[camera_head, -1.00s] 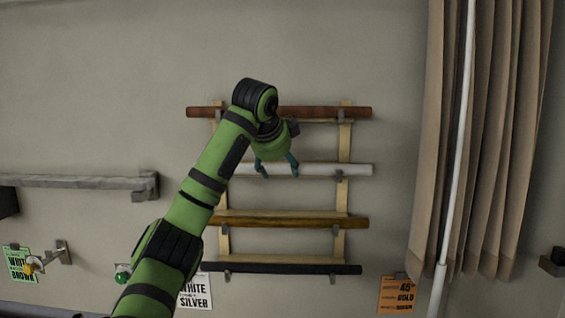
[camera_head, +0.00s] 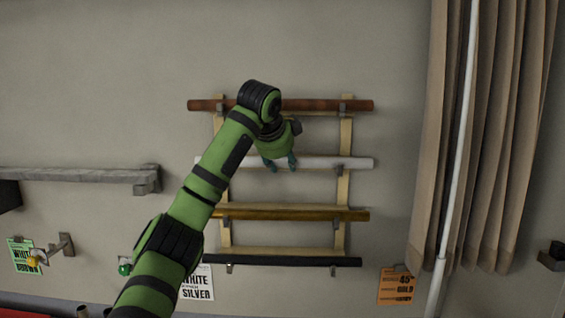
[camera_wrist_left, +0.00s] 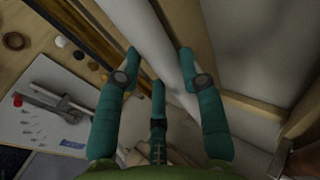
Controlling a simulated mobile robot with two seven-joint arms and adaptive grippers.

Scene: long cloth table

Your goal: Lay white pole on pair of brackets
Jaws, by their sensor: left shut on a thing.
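The white pole (camera_head: 330,163) lies level across the wooden rack on the wall, second from the top. In the left wrist view the white pole (camera_wrist_left: 141,28) runs between the fingers of my left gripper (camera_wrist_left: 160,66). A metal wall bracket (camera_head: 64,243) with a yellow ball end sticks out at the lower left. A green ball end (camera_head: 124,269) shows beside my arm, which hides what is around it. My right gripper is not in view.
A brown pole (camera_head: 310,105) lies above; a gold pole (camera_head: 300,215) and a black pole (camera_head: 300,262) lie below. A grey bar (camera_head: 80,175) is on the wall at left. Curtains (camera_head: 480,130) and an upright white rod (camera_head: 462,150) are at right. Signs hang low.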

